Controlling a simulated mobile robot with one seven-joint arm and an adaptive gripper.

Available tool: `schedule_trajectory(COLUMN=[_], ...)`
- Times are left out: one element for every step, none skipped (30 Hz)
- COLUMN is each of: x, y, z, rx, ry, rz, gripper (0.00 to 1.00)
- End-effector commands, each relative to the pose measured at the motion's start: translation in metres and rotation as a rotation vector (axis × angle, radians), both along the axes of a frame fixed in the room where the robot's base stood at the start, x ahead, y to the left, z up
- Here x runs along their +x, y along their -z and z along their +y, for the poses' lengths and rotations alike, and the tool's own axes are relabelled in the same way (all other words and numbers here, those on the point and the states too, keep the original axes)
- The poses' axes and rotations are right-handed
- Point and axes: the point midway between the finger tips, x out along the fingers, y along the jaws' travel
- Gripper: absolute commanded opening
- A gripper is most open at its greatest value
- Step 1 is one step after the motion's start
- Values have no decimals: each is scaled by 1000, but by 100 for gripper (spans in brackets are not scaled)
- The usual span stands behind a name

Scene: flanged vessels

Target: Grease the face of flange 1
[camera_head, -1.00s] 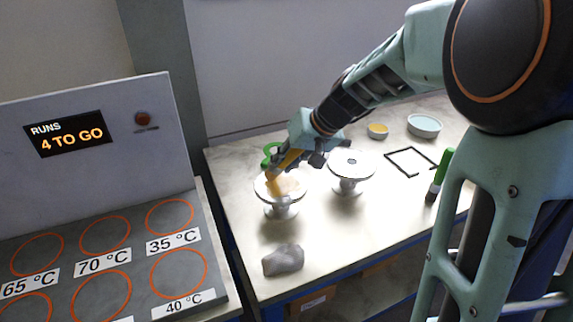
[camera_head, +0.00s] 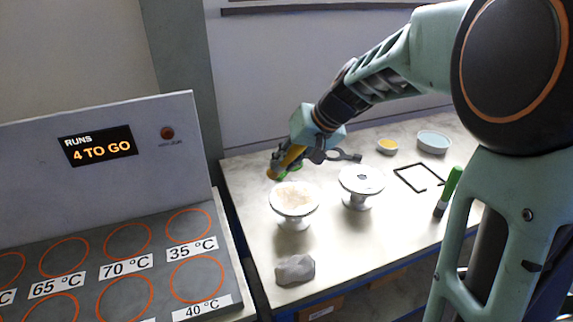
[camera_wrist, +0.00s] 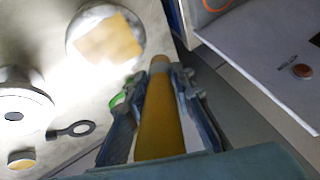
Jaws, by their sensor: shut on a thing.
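My gripper (camera_head: 291,160) is shut on a yellow-orange stick-like tool (camera_head: 285,162), which also shows between the fingers in the wrist view (camera_wrist: 160,112). The tool's tip is apart from the left flange (camera_head: 295,199), just behind it in the head view. A second flange (camera_head: 361,181) on the right has a clean pale face with a dark centre hole. I see no label telling which is flange 1.
A grey lump (camera_head: 295,270) lies in front. A small yellow-topped pot (camera_head: 387,147), a pale blue dish (camera_head: 433,142), a black square frame (camera_head: 418,178) and a green-handled brush (camera_head: 449,191) are on the right. A dark ring-ended tool (camera_wrist: 72,131) lies near the flanges.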

Motion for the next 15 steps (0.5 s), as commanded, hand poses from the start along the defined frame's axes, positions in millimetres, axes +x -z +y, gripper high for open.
schedule_trajectory(x=[1,1,1,1,2,2,2,2,2,2,2,2,2,2,2], y=[-9,-11,-14,-16,-17,-19,-19,-19,-19,-19,-19,-19,-19,-19,-19], z=[1,1,2,2,2,2,3,3,3,3,3,3,3,3,3], rx=[0,0,0,0,0,-1,-1,0,0,0,0,0,0,0,0], ry=[0,0,0,-1,-1,-2,-2,-1,-1,-1,-1,-1,-1,-1,-1], rz=[-1,-1,-1,-2,-2,-1,-1,0,0,0,0,0,0,0,0], gripper=[0,0,0,0,0,0,0,0,0,0,0,0,0,0,0])
